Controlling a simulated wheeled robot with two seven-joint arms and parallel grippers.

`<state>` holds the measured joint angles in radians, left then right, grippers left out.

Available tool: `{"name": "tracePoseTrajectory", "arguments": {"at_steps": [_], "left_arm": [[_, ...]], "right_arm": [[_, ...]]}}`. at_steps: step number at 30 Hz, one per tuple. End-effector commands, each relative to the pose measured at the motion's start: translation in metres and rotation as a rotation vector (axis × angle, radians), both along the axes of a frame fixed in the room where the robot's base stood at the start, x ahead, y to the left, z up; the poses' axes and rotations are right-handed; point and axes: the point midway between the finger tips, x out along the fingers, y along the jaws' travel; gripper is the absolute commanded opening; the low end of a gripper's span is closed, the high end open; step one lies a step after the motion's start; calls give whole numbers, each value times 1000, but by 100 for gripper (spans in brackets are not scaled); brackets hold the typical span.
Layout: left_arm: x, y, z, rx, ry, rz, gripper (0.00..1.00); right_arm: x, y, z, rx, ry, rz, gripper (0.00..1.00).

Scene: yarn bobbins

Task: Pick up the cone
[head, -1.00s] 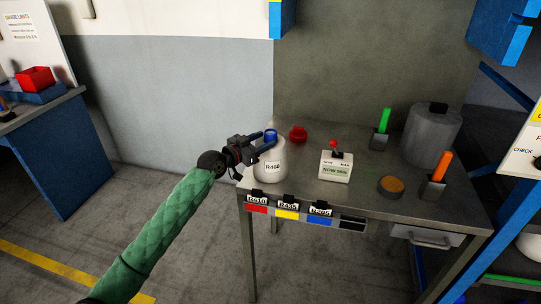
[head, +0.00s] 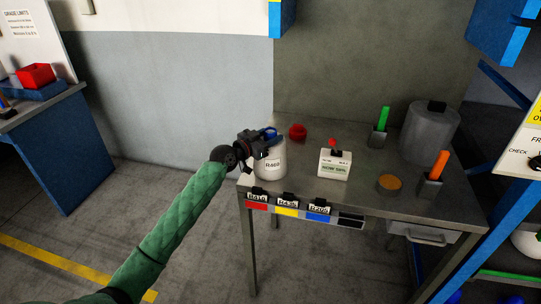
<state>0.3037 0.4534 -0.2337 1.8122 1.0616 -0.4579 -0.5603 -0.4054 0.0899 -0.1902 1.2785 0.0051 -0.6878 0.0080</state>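The white cone (head: 270,167) with an R460 label and a blue tip (head: 270,132) stands upright at the left end of the grey metal table. My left gripper (head: 266,137), dark, is at the top of the cone, with its fingers at the blue tip. The fingers hide part of the tip and the cone's upper left edge. Whether they are closed on it is too small to tell. The cone appears to rest on the table. My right gripper is not in view.
On the table (head: 360,195) are a red round object (head: 298,132), a white box with a red knob (head: 335,165), an orange-topped disc (head: 389,183), green (head: 384,120) and orange (head: 440,164) upright handles, and a grey cylinder (head: 430,135). Coloured labels line the front edge.

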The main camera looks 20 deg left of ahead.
Motion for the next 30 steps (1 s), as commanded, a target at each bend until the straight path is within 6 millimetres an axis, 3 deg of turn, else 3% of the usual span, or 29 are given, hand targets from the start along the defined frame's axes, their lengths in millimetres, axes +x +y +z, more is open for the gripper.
{"name": "tracePoseTrajectory", "arguments": {"at_steps": [14,30], "left_arm": [[0,0,8,1,-4,0,0],[0,0,87,1,-6,0,0]], "right_arm": [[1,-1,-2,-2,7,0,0],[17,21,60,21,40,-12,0]]}}
